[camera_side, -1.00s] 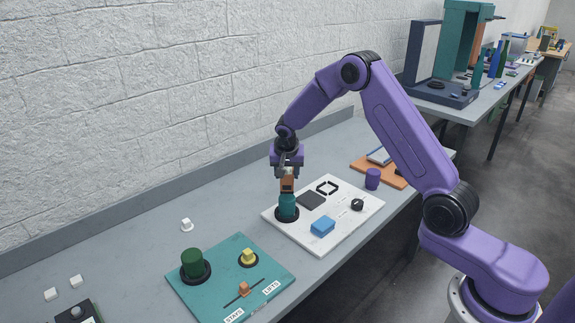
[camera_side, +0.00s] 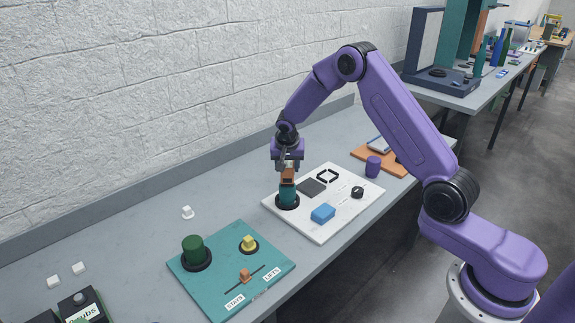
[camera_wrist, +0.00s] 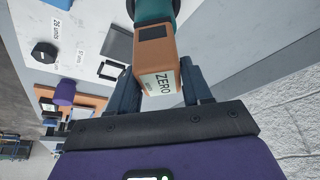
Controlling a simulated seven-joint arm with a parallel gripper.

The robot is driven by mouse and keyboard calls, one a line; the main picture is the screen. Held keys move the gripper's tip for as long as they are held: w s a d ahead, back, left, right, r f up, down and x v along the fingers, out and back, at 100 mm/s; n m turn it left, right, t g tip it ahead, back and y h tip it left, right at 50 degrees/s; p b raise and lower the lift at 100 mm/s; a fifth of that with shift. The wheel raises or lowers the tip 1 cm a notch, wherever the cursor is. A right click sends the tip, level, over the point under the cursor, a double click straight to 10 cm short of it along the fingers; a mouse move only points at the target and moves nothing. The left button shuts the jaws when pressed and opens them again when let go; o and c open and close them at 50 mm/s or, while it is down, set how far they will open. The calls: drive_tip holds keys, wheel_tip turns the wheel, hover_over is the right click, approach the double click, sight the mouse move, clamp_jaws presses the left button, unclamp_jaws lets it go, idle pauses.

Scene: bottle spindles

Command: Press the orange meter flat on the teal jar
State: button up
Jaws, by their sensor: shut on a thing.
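The teal jar (camera_side: 287,195) stands upright in a dark ring on the white board in the side view. The orange meter (camera_side: 288,174) sits at its top, held by my gripper (camera_side: 288,166) from above. In the wrist view the meter (camera_wrist: 158,65) has a dark window and a label reading ZERO. My gripper (camera_wrist: 160,88) is shut on it, one finger on each side. The teal jar (camera_wrist: 152,10) shows right beyond the meter's far end. I cannot tell whether the meter's face lies fully flat on the jar.
The white board (camera_side: 330,232) also carries a blue block (camera_side: 323,213), a dark grey pad (camera_side: 312,187), a black knob (camera_side: 357,192) and a black corner-marked square. A purple cylinder (camera_side: 373,166) stands behind right. A teal board (camera_side: 215,290) with a green cylinder (camera_side: 193,248) lies front left.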

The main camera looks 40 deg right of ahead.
drive_tip(key=shift+f, duration=0.65)
idle(1.5)
drive_tip(key=shift+r, duration=0.1)
drive_tip(key=shift+r, duration=3.5)
drive_tip(key=shift+d, duration=0.1)
